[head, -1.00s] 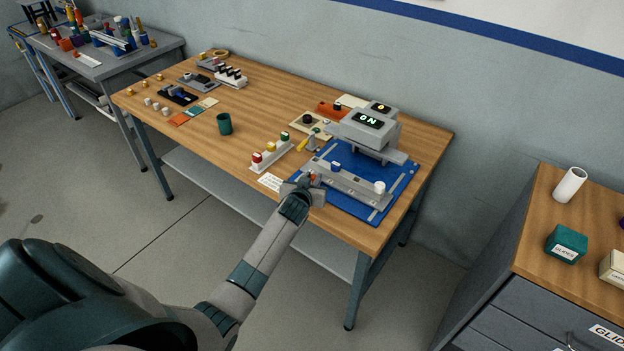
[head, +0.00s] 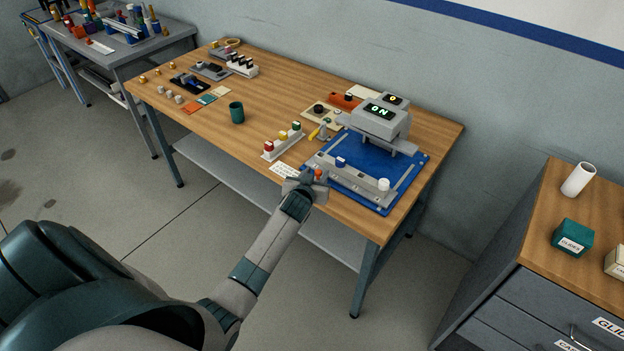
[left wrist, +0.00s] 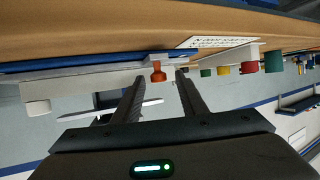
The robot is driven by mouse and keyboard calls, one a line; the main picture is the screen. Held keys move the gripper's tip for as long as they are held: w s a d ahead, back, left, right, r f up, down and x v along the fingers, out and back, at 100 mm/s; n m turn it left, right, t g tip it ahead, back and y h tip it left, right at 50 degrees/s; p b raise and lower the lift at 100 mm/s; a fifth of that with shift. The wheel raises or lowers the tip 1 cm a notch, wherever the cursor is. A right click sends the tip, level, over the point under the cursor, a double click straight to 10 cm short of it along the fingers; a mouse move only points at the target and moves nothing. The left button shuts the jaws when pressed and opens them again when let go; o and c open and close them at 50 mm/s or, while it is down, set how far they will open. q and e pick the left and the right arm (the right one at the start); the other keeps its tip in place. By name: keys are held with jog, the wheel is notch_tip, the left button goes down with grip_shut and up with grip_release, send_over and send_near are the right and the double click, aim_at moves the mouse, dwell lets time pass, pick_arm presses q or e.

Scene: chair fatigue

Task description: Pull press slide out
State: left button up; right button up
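The grey press (head: 380,122), its display reading ON, stands on a blue base plate (head: 368,158). Its grey slide bar (head: 352,178) lies along the plate's front, with a blue knob (head: 340,162) and a white knob (head: 383,184) on it. A red-orange knob (left wrist: 158,72) sticks out at the slide's left end; it also shows in the head view (head: 318,174). My left gripper (left wrist: 161,76) is open, its fingers on either side of this knob, with a visible gap on each side. My right gripper is not in view.
A rack of coloured buttons (head: 282,142) and a white label card (head: 284,171) lie just left of the gripper. A green cup (head: 237,112) stands farther left. A cabinet (head: 545,235) with boxes stands right, beyond a floor gap.

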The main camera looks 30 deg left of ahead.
pick_arm(q)
jog(key=shift+s, duration=0.1)
jog(key=shift+s+d+r, duration=0.15)
jog(key=shift+s+r, duration=0.05)
jog(key=shift+s, duration=0.25)
jog(key=b+v, duration=0.3)
jog(key=v, duration=1.3)
jog(key=shift+s, duration=0.1)
